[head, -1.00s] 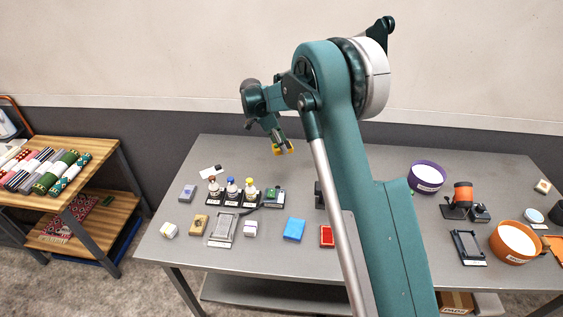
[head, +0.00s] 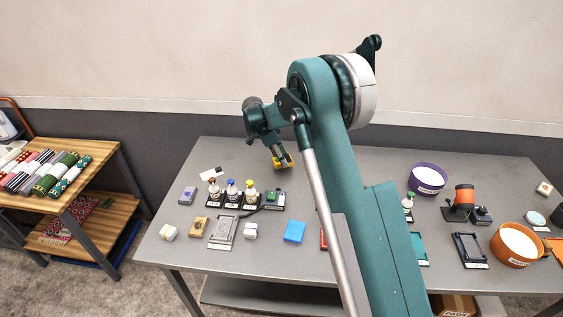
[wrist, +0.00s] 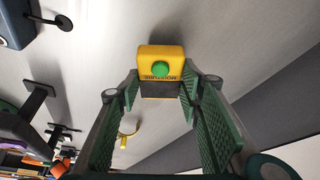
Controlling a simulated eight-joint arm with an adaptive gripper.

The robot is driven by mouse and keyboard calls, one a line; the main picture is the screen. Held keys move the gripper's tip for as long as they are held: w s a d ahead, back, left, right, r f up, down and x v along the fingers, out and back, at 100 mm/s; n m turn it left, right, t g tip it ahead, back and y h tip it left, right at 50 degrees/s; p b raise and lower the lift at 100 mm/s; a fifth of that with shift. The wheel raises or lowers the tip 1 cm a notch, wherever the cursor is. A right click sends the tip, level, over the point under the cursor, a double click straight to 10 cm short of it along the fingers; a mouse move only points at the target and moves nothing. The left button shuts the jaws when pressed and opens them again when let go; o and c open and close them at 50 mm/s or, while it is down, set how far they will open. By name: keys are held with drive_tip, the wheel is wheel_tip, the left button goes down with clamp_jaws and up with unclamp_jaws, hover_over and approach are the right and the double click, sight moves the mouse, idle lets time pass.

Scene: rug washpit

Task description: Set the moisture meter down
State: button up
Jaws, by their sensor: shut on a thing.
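The moisture meter is a yellow block with a green button and dark lower part. In the wrist view the meter (wrist: 161,55) sits between the two green finger pads, its lettering upside down. My gripper (wrist: 160,90) is shut on it. In the head view my gripper (head: 282,162) hangs over the back part of the grey table (head: 340,165), with yellow of the meter (head: 279,165) showing at the fingertips. I cannot tell exactly how far the meter is above the tabletop.
Capped bottles (head: 231,192) and a small green device (head: 273,198) stand in front of my gripper. A blue block (head: 293,232) lies nearer the front edge. A purple bowl (head: 427,180) stands right of my arm. The tabletop around and behind the gripper looks bare.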

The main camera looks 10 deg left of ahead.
drive_tip(key=shift+f, duration=0.9)
drive_tip(key=shift+f, duration=0.2)
drive_tip(key=o, duration=1)
drive_tip(key=shift+r, duration=0.1)
drive_tip(key=shift+r, duration=0.15)
drive_tip(key=v, duration=1.2)
drive_tip(key=shift+p, duration=0.4)
drive_tip(key=shift+d, duration=0.15)
